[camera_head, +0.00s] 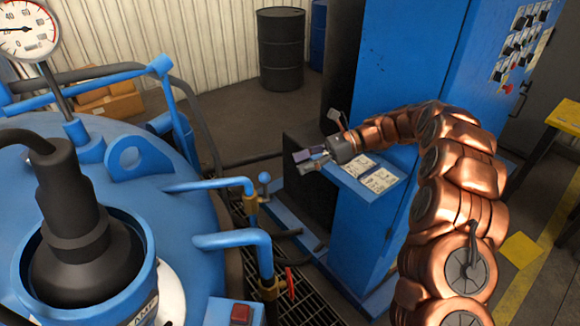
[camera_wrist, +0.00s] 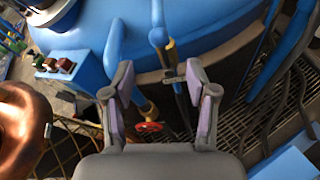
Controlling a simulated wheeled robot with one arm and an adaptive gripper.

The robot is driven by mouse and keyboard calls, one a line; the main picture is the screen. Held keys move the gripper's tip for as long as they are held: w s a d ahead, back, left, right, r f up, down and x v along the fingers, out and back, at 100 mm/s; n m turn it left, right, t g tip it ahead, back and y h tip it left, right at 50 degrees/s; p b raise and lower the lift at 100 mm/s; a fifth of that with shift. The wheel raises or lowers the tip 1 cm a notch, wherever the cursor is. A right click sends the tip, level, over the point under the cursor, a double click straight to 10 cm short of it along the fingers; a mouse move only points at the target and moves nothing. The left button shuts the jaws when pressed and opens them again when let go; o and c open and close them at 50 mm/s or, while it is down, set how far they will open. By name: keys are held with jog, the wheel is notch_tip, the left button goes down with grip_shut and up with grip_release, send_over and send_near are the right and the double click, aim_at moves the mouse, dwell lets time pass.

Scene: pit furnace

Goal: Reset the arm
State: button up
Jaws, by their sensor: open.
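My copper-coloured arm rises at the right of the head view and bends left over the low front part of the blue cabinet. My gripper (camera_head: 302,160) is at its end, pointing left toward the blue furnace (camera_head: 110,165). In the wrist view my gripper (camera_wrist: 161,100) has its two purple-padded fingers spread wide with nothing between them. Beyond the fingers are the furnace side (camera_wrist: 200,45), its blue pipes and a red valve handle (camera_wrist: 149,127). The fingers appear apart from these.
The blue cabinet (camera_head: 410,70) with switches stands behind my arm. Pipes with a red handle (camera_head: 290,283) stick out from the furnace. A floor grating (camera_head: 300,300) lies between. A black barrel (camera_head: 281,48) and a cardboard box (camera_head: 108,100) stand at the back. A yellow table (camera_head: 565,115) is at right.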

jog(key=shift+w+d+r, duration=0.1)
jog(key=shift+d, duration=0.25)
jog(key=s+d+r+n+h, duration=0.1)
jog(key=s+r+n+h, duration=0.2)
jog(key=s, duration=0.7)
jog(key=s+r+n+h, duration=0.25)
jog(key=s+n, duration=0.25)
jog(key=s, duration=0.5)
jog(key=s+d+f+n+t+h+b, duration=0.1)
jog(key=s+d+f+n+h, duration=0.2)
jog(key=s+d, duration=0.5)
jog(key=s+d+f+n+t+h+b, duration=0.1)
jog(key=s+d+f+n+h, duration=0.2)
jog(key=s, duration=1)
jog(key=d+n+h, duration=0.2)
jog(key=d+n, duration=0.1)
jog(key=d, duration=0.2)
jog(key=shift+s+d, duration=0.3)
jog(key=shift+s, duration=0.1)
jog(key=shift+f+h, duration=0.1)
jog(key=shift+h, duration=0.15)
